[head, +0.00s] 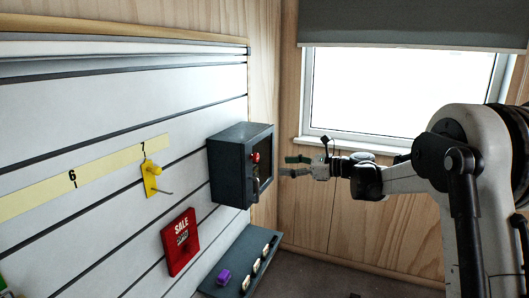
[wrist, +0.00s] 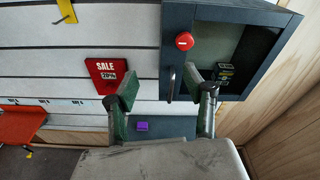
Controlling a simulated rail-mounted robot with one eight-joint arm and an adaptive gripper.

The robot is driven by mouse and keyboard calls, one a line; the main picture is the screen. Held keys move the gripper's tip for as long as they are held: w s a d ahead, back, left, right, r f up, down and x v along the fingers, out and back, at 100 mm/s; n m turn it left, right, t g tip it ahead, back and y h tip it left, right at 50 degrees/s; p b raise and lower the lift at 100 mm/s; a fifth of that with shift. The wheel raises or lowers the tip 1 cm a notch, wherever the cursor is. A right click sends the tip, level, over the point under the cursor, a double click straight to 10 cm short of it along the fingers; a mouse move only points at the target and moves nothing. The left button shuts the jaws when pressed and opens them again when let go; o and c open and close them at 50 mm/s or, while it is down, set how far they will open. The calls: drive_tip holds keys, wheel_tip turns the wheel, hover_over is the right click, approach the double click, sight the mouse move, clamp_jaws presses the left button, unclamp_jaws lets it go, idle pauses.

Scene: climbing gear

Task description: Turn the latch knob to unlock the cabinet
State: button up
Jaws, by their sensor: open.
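The dark grey cabinet (head: 228,172) is mounted on the white slatted wall, its door facing my gripper. In the wrist view the cabinet (wrist: 178,17) fills the upper right, and its door looks shut. The red latch knob (wrist: 184,41) sits at the door's upper left; it also shows in the head view (head: 255,157). A vertical bar handle (wrist: 171,86) is below the knob. My gripper (wrist: 163,88) is open and empty, its green-padded fingers in front of the door's lower part, below the knob. In the head view my gripper (head: 287,166) is just right of the cabinet. I cannot tell whether it touches.
A red SALE sign (head: 180,241) and a yellow hook (head: 151,178) are on the slatted wall to the left. A dark shelf (head: 247,239) with a purple item (head: 224,277) is below the cabinet. A wood wall with a window (head: 400,90) stands behind.

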drive_tip(key=m+y+p, duration=0.1)
drive_tip(key=m+y, duration=0.1)
approach(258, 157)
drive_tip(key=p+x, duration=0.2)
drive_tip(key=x, duration=0.8)
clamp_jaws()
idle(0.3)
